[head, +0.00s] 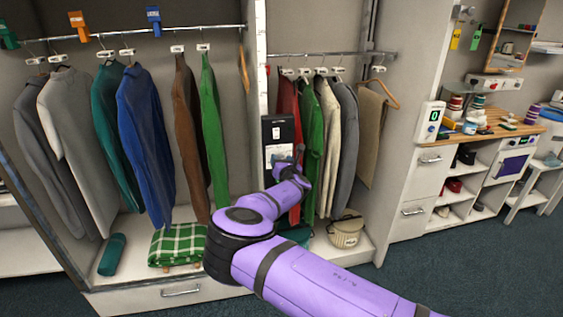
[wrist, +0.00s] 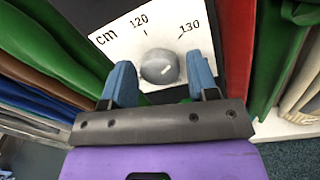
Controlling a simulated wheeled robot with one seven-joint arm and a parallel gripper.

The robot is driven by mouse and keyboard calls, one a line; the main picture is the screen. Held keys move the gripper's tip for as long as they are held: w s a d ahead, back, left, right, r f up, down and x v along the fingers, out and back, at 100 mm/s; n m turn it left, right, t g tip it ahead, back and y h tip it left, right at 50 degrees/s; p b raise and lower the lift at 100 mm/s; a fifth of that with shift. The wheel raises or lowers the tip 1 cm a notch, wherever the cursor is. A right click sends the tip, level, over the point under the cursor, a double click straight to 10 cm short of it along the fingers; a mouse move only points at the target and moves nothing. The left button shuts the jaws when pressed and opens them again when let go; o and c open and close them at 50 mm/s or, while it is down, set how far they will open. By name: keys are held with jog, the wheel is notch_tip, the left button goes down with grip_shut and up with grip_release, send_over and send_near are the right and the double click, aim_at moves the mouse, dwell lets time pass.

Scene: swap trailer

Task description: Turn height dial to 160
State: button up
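The height dial (wrist: 158,68) is a round grey knob on a white scale plate (wrist: 118,45) marked "cm", "120" and "130". No 160 mark is in view. My gripper (wrist: 161,75) has its two blue fingers apart, one on each side of the knob, with gaps between them and it. Whether the fingertips reach down around the knob I cannot tell. In the head view my arm hides the dial; the black panel (head: 268,152) shows behind my wrist.
Clothes hang close on both sides of the panel, including a green garment (head: 214,130) and a red one (head: 287,100). A basket (head: 345,232) and a green checked cloth (head: 176,246) lie below. A workbench (head: 490,132) with shelves stands at the right.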

jog(key=c, duration=0.6)
jog(key=shift+s+a+f+n+t+h, duration=0.1)
jog(key=shift+n+h, duration=0.2)
jog(key=shift+n, duration=5.5)
jog(key=shift+w+f+n+t+h, duration=0.1)
jog(key=shift+n+h, duration=0.2)
jog(key=shift+n, duration=5.5)
jog(key=shift+s+a+f+n+t+h, duration=0.1)
jog(key=shift+n+h, duration=0.2)
jog(key=shift+n, duration=5.5)
